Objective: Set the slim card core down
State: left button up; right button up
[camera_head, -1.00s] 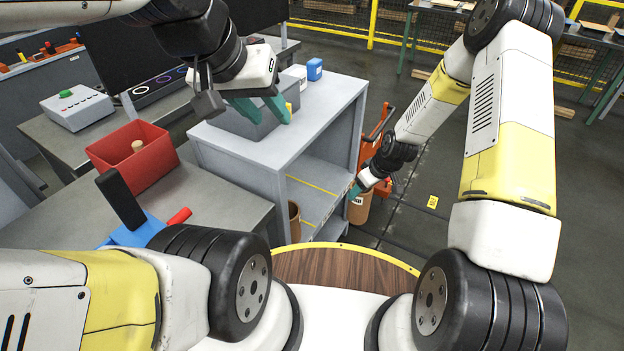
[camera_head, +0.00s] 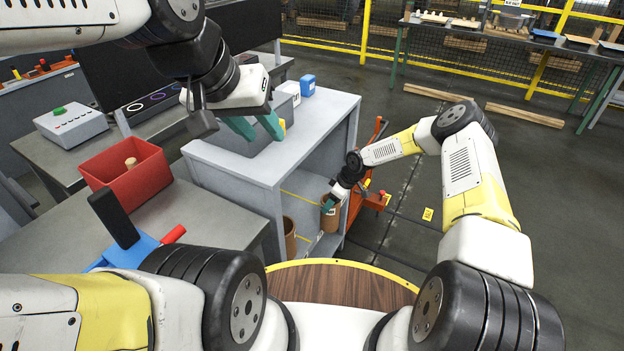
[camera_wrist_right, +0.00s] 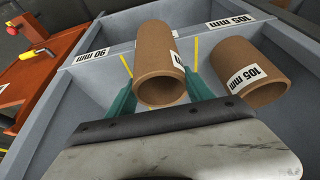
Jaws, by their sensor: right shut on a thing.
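The slim card core (camera_wrist_right: 155,50) is a brown tube between the teal fingers of my right gripper (camera_wrist_right: 162,88), which is shut on it. In the head view the core (camera_head: 331,217) stands at the right end of the grey cabinet's lower shelf (camera_head: 303,206), below my right gripper (camera_head: 333,199). Whether it touches the shelf floor I cannot tell. A wider core (camera_wrist_right: 248,75) labelled 105 mm stands to its right in the wrist view, apart from it. Shelf labels read 90 mm (camera_wrist_right: 90,56) and 105 mm (camera_wrist_right: 231,21). My left gripper (camera_head: 256,128) is open above the cabinet top.
A red bin (camera_head: 130,185) is on the left bench. The floor at right is mostly clear.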

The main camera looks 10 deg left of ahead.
jog(key=w+a+f, duration=0.1)
jog(key=w+a, duration=0.3)
jog(key=a, duration=0.5)
jog(key=shift+a+f, duration=0.25)
jog(key=shift+f, duration=0.15)
jog(key=o, duration=1.6)
